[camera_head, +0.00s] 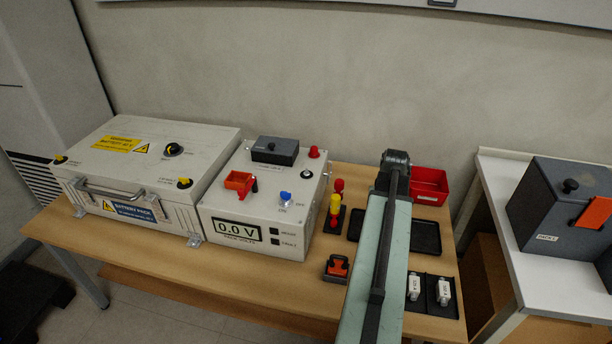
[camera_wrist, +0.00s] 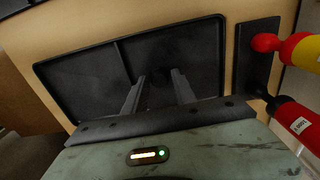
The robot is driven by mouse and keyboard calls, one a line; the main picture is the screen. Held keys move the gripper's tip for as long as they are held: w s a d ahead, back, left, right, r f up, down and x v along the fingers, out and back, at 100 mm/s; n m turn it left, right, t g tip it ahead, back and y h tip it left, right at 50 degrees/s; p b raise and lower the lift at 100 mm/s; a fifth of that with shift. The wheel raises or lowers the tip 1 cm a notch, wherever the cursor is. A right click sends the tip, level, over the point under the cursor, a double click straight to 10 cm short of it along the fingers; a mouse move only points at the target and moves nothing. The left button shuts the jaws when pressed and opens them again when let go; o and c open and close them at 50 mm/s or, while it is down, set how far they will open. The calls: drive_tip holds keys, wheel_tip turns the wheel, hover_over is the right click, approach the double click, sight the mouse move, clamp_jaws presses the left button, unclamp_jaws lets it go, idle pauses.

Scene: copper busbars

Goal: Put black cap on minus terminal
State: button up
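My gripper (camera_wrist: 158,92) points down over a shallow black tray (camera_wrist: 75,80) with a divider. Its two fingers are apart. A dark round shape, perhaps the black cap (camera_wrist: 157,78), shows faintly between the fingertips; black on black makes it hard to tell. In the head view my arm covers part of the tray (camera_head: 426,236), and the fingertips are hidden. The battery pack (camera_head: 150,165) stands at the left, with yellow-and-black fittings at its front left (camera_head: 60,160) and front right (camera_head: 184,183) corners. Which one is the minus terminal is too small to read.
A grey meter box (camera_head: 265,205) reading 0.0 V stands beside the pack. Red and yellow handled tools (camera_head: 335,208) stand close to the tray. A red bin (camera_head: 430,185) sits behind, and a black tray with white fuse-like parts (camera_head: 430,296) in front.

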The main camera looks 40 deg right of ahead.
clamp_jaws()
wheel_tip(320, 180, up, 5)
drive_tip(key=p, duration=0.5)
drive_tip(key=shift+r, duration=0.15)
